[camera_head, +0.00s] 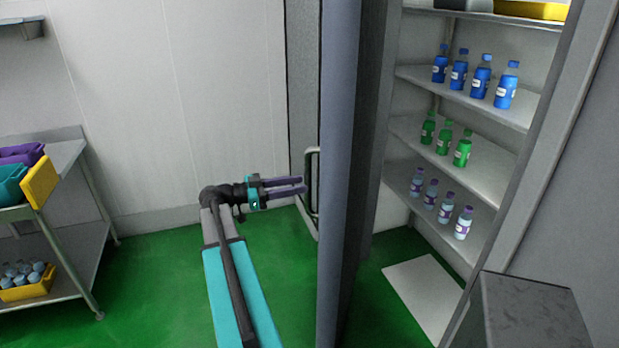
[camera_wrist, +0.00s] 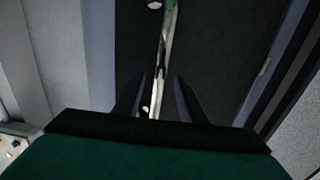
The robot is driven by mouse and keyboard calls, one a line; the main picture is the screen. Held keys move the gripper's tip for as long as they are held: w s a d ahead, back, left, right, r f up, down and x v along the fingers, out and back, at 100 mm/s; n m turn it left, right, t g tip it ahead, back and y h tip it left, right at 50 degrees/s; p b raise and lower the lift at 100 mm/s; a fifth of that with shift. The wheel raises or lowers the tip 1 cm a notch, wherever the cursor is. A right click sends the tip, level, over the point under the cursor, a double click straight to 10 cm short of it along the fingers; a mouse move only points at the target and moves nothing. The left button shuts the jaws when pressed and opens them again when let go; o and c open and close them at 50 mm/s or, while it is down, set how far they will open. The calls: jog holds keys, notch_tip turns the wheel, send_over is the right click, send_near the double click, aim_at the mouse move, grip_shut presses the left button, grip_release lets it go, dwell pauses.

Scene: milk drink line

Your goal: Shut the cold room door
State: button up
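The cold room door (camera_head: 302,90) stands open, seen at a steep angle as a narrow dark grey panel left of a blue-grey upright. Its metal bar handle (camera_head: 312,180) is upright and partly hidden by that upright. My gripper (camera_head: 304,185) points right at the handle, its purple fingers spread and close to it. In the wrist view, the dark door face (camera_wrist: 220,60) fills the middle. The handle (camera_wrist: 163,50) runs upright between the open fingers (camera_wrist: 160,85). I cannot tell whether they touch it.
The blue-grey upright (camera_head: 340,150) stands close right of my gripper. Behind it, cold room shelves (camera_head: 488,180) hold blue, green and clear bottles. A grey block (camera_head: 525,310) is at the lower right. A metal table (camera_head: 75,150) with bins stands left. Green floor (camera_head: 155,270) between is clear.

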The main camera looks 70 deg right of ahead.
aim_at(308, 183)
jog(key=shift+p+x, duration=0.6)
jog(key=shift+x, duration=1.55)
jog(key=shift+c, duration=0.2)
